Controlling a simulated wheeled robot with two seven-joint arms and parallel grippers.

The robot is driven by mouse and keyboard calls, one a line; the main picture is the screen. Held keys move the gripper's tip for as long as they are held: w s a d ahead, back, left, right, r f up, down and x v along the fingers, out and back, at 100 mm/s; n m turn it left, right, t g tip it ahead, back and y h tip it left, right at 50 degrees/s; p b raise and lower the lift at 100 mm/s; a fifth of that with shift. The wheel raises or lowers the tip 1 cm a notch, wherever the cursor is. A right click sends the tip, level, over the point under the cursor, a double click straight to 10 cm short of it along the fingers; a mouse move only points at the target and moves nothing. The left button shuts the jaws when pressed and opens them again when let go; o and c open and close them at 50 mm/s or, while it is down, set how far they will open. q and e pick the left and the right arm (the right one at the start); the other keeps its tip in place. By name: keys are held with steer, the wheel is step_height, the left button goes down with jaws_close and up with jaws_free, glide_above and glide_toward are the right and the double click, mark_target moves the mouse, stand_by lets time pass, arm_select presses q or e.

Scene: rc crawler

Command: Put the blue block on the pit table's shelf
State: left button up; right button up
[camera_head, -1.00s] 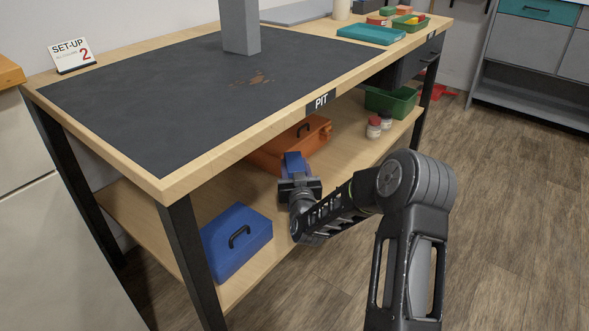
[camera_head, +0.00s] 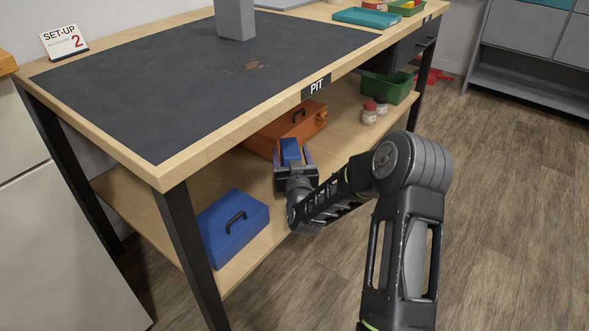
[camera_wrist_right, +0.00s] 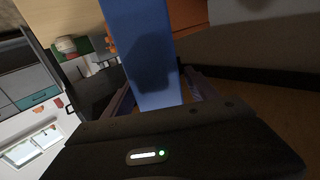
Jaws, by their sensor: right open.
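The blue block (camera_head: 290,151) is on the pit table's lower shelf (camera_head: 345,128), just in front of the orange toolbox (camera_head: 296,130). Its lower end is hidden by my right gripper (camera_head: 292,157). That gripper is open, with one finger on each side of the block. In the right wrist view the blue block (camera_wrist_right: 142,55) stands out between the spread fingers, with a gap at the right finger. Whether the other finger touches it, I cannot tell. My left gripper is not in view.
A blue toolbox (camera_head: 232,228) sits on the shelf at the near left. Small jars (camera_head: 370,112) and a green bin (camera_head: 390,87) stand farther right. The tabletop edge (camera_head: 240,128) overhangs the shelf, and a black table leg (camera_head: 190,255) is at the near corner.

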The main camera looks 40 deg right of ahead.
steer(key=v, duration=1.1)
